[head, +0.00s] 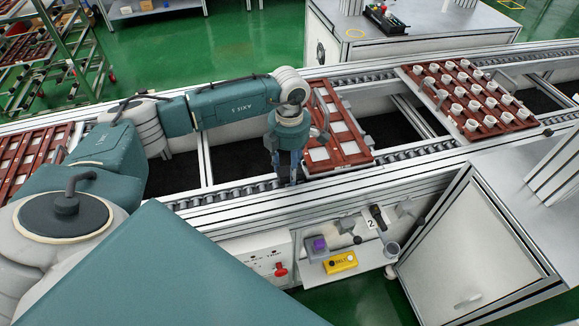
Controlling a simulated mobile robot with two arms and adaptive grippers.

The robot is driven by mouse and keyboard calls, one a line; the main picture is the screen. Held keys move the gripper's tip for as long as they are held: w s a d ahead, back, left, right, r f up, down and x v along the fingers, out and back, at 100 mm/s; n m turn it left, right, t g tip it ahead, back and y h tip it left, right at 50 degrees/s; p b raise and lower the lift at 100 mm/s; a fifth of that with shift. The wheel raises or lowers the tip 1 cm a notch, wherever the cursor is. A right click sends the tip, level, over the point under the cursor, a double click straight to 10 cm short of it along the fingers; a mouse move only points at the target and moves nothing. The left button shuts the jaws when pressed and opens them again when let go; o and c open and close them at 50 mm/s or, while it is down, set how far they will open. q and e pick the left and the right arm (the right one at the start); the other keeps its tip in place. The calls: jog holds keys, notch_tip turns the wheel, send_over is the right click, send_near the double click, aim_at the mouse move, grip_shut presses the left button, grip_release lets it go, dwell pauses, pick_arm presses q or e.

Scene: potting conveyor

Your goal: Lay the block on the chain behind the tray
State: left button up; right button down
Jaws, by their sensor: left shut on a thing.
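A red-brown tray (355,158) with pale square inserts sits across the conveyor. My left gripper (291,182) points down at the near chain (240,190), just left of the tray's near left corner. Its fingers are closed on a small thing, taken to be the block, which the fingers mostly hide. I cannot tell whether the block touches the chain. The chain's rollers show on both sides of the gripper. My right gripper is not in view.
Another red-brown tray (488,136) with several white pots stands farther right. More red-brown trays (28,150) lie at the left. A shelf below the conveyor holds a purple-topped box (319,245) and a yellow belt box (340,263). The chain left of my gripper is clear.

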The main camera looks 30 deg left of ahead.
aim_at(289, 168)
pick_arm(q)
jog(key=o, duration=1.2)
jog(key=shift+r+p, duration=0.85)
notch_tip(289, 168, up, 12)
jog(key=b, duration=0.3)
jog(key=shift+f, duration=0.25)
